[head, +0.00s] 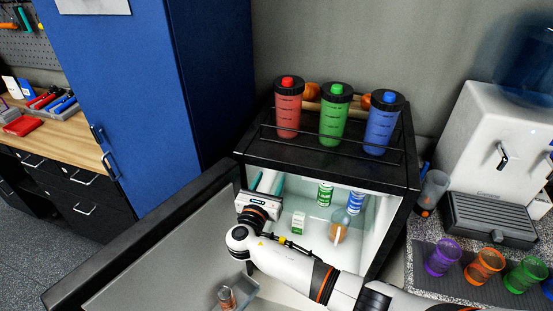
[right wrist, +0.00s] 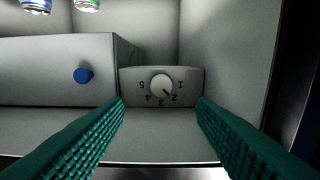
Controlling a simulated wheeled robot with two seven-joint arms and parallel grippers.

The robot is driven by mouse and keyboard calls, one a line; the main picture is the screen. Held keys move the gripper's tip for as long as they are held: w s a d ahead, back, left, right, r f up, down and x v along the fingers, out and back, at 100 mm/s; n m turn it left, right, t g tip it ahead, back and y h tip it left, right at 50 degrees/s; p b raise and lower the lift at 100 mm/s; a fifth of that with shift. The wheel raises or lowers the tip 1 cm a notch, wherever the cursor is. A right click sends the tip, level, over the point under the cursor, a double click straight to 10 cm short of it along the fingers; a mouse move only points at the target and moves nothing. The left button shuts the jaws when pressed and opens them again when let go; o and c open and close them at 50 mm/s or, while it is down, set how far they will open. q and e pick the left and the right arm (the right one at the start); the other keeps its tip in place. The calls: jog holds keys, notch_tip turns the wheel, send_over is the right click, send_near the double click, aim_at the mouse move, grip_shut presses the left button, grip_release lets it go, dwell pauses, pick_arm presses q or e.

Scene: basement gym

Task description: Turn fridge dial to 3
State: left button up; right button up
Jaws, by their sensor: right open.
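The fridge dial (right wrist: 162,84) is a round white knob on a grey box in the right wrist view, with digits 1 to 5 around it, upside down. Its red mark points to the lower right, at about the 2. My right gripper (right wrist: 160,103) is open and empty; its teal fingers lie to either side of the dial, nearer the camera and apart from it. In the head view my right gripper (head: 268,183) reaches into the left part of the open fridge (head: 262,149), and the dial is hidden. My left gripper is not in view.
The open fridge door (head: 150,265) stands at the left. A grey box with a blue knob (right wrist: 83,76) sits beside the dial. Red, green and blue bottles (head: 333,115) stand on top.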

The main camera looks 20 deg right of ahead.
jog(key=x, duration=0.8)
jog(key=shift+w+p, duration=0.25)
jog(key=shift+p, duration=0.15)
jog(key=shift+d, duration=0.1)
jog(key=c, duration=1)
jog(key=shift+o, duration=0.2)
jog(key=shift+m+b, duration=0.6)
jog(key=shift+m, duration=0.1)
jog(key=o, duration=1)
jog(key=shift+c, duration=0.2)
